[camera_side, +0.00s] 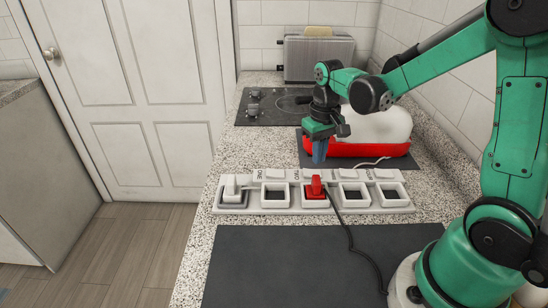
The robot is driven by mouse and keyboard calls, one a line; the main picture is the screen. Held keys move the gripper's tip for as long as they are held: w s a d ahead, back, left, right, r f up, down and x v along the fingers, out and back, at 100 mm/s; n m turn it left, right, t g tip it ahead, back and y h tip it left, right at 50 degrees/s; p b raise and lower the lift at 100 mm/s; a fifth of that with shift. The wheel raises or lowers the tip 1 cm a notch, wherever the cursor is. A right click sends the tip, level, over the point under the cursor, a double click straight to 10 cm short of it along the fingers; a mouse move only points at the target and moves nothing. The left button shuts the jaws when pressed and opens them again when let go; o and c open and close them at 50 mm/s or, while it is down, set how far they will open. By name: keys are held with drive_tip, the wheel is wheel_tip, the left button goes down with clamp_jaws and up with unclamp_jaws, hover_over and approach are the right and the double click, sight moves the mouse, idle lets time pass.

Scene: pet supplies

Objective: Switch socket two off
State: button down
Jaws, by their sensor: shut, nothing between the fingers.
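A white power strip (258,209) lies across the speckled counter, with several square sockets in a row and pale switches (276,174) along its far side. A white plug (232,187) sits in the leftmost socket. A red plug (315,188) with a black cord sits in the middle socket. The other sockets look empty. Small lettering by the switches is too small to read surely, so I cannot tell which socket is two or how its switch is set. My gripper (319,158) points down with its blue fingers shut and empty, just beyond the strip, behind the red plug.
A red-based appliance with a white rounded top (382,124) stands on a dark mat behind my gripper. A cooktop (262,108) and a toaster (318,57) are farther back. A dark mat (300,265) lies in front, with the black cord (352,243) crossing it.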

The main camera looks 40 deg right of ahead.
drive_tip(key=shift+r, duration=2.1)
drive_tip(key=s+a+r+n+t, duration=0.3)
drive_tip(key=s+a+t, duration=0.1)
drive_tip(key=a+t, duration=0.3)
drive_tip(key=shift+s+a+r, duration=0.15)
drive_tip(key=shift+s+a, duration=0.05)
drive_tip(key=shift+a, duration=0.75)
